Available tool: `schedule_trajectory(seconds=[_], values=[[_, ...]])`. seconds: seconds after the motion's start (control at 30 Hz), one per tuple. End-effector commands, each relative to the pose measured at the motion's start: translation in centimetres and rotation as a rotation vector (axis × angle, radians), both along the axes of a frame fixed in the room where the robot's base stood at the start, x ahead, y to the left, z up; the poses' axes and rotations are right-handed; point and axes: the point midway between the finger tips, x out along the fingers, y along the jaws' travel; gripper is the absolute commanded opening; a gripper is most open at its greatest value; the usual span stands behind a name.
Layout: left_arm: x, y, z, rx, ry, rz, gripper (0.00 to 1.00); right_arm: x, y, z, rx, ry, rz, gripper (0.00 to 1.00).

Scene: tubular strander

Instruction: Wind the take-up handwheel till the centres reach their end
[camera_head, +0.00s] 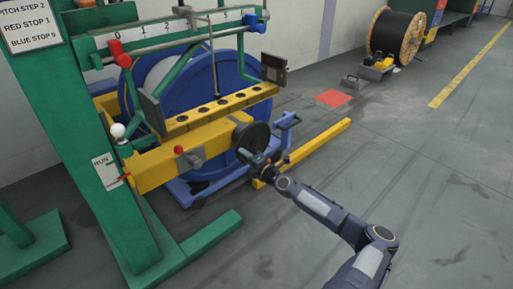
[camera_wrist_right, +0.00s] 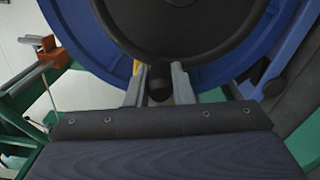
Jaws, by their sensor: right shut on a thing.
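The take-up handwheel (camera_head: 252,136) is a dark disc at the right end of the yellow beam. In the right wrist view the handwheel (camera_wrist_right: 185,25) fills the top middle, with a dark knob (camera_wrist_right: 158,89) at its lower edge. My right gripper (camera_head: 247,156) is at the lower edge of the wheel. Its two fingers (camera_wrist_right: 160,86) stand on either side of the knob, shut on it. The blue reel (camera_head: 222,78) stands upright behind the beam. The centres are not clearly seen. My left gripper is out of view.
A green frame (camera_head: 98,130) with a scale bar (camera_head: 180,30) and red and blue markers stands at left. A yellow rail (camera_head: 318,143) lies on the floor to the right. A cable drum (camera_head: 395,38) stands far back. The right floor is clear.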

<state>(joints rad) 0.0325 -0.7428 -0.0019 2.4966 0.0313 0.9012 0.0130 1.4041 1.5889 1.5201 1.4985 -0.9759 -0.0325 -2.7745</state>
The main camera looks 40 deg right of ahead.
Motion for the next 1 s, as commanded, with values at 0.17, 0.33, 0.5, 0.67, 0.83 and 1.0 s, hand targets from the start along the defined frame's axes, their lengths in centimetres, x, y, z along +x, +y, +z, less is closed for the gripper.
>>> schedule_trajectory(seconds=[0.17,0.33,0.5,0.67,0.83,1.0], values=[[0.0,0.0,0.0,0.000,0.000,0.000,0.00,0.0,0.5,-0.8,-0.087,-0.006,-0.006,0.00],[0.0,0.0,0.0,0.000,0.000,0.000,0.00,0.0,0.7,-1.2,-0.135,-0.010,-0.006,0.00],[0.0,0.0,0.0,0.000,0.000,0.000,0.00,0.1,0.8,-1.4,-0.153,-0.012,-0.007,0.00],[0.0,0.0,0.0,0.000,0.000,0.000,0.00,0.1,0.8,-1.4,-0.157,-0.011,-0.007,0.00],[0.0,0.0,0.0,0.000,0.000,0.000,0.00,0.1,0.7,-1.4,-0.156,-0.011,-0.007,0.00],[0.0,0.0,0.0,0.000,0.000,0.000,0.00,0.1,0.8,-1.4,-0.156,-0.011,-0.006,0.38]])
